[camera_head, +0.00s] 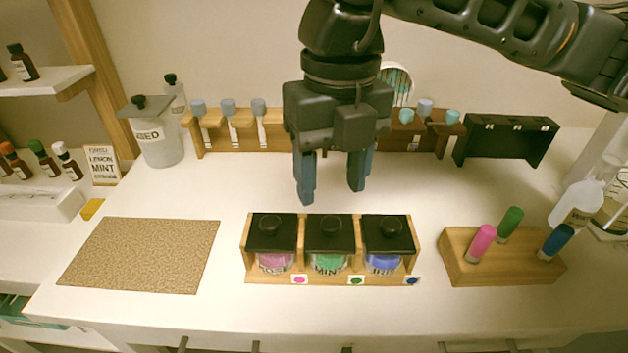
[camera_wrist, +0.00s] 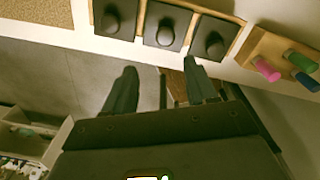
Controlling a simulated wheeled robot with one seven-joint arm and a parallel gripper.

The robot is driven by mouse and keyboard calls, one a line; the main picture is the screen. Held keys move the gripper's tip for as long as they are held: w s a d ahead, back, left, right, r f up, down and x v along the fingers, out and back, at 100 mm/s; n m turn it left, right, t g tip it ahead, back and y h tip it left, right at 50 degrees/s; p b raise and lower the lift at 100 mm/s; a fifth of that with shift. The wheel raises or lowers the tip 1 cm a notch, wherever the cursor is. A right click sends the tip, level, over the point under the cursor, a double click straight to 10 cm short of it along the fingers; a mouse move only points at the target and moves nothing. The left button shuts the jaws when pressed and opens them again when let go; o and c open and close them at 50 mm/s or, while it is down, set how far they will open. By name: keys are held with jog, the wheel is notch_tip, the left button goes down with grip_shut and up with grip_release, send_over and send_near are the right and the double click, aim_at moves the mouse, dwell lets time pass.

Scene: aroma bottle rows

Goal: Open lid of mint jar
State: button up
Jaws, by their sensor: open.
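The mint jar (camera_head: 328,264) stands in the middle slot of a wooden rack (camera_head: 262,281) in the head view. It has green contents, a MINT label and a black square lid (camera_head: 330,240) with a round knob, which sits closed on top. In the wrist view, the lid (camera_wrist: 166,27) is the middle of three black lids. A jar with pink contents (camera_head: 273,262) stands to its left and one with blue contents (camera_head: 382,264) to its right, both lidded. My gripper (camera_head: 333,192) is open and empty, above and behind the rack, with its fingers pointing down. It touches no jar.
A cork mat (camera_head: 140,255) lies left of the rack. A wooden block (camera_head: 500,265) with pink, green and blue sticks stands at right. Wooden holders and a black stand (camera_head: 505,138) line the back. White counter between them is clear.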

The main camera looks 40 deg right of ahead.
aim_at(331, 222)
jog(key=shift+w+d, duration=0.4)
jog(key=shift+d, duration=0.05)
jog(key=shift+w+d+f, duration=0.1)
jog(key=shift+f, duration=0.2)
jog(key=shift+f+p, duration=0.4)
jog(key=shift+f, duration=3.15)
jog(key=shift+c, duration=0.5)
grip_shut()
